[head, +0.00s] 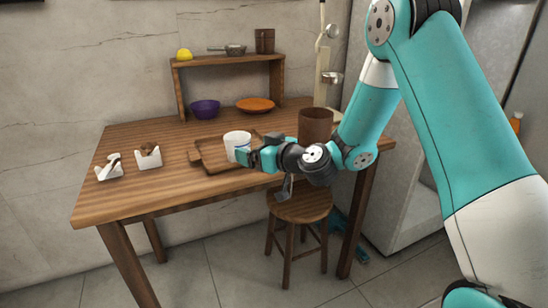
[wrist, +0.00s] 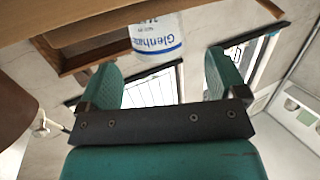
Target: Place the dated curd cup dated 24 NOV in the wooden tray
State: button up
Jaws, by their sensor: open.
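A white cup (head: 237,141) with a blue band is at the wooden tray (head: 205,165) on the table; I cannot tell whether it rests in the tray. In the wrist view the cup (wrist: 157,38) shows upside down, with blue "Glenhaze" print and a smaller line that I cannot read fully as a date. My gripper (head: 250,156) is low over the table, right next to the cup. In the wrist view its green fingers are apart, and the cup lies between or just beyond the fingertips (wrist: 162,62). Contact is not clear.
A brown cylinder (head: 315,124) stands right of the gripper. Two white holders (head: 148,157) (head: 109,168) are at the left. Behind are a purple bowl (head: 205,109), an orange plate (head: 255,104) and a small shelf (head: 228,61). A stool (head: 300,205) stands in front.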

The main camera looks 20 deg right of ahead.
jog(key=f+b+v, duration=0.1)
jog(key=b+v, duration=0.1)
jog(key=v, duration=0.4)
jog(key=s+a+r+n+g+y, duration=0.2)
jog(key=s+a+g, duration=0.3)
jog(key=s+a, duration=0.2)
jog(key=s+a+r+n+g+y, duration=0.1)
jog(key=s+a+n+g+y, duration=0.2)
jog(key=s+a, duration=0.35)
jog(key=s+d+m+g+h, duration=0.3)
jog(key=s+g+h, duration=0.3)
jog(key=s, duration=0.9)
jog(key=shift+s+d+g+h, duration=0.3)
jog(key=shift+d+g+h, duration=0.1)
jog(key=shift+d+h, duration=0.25)
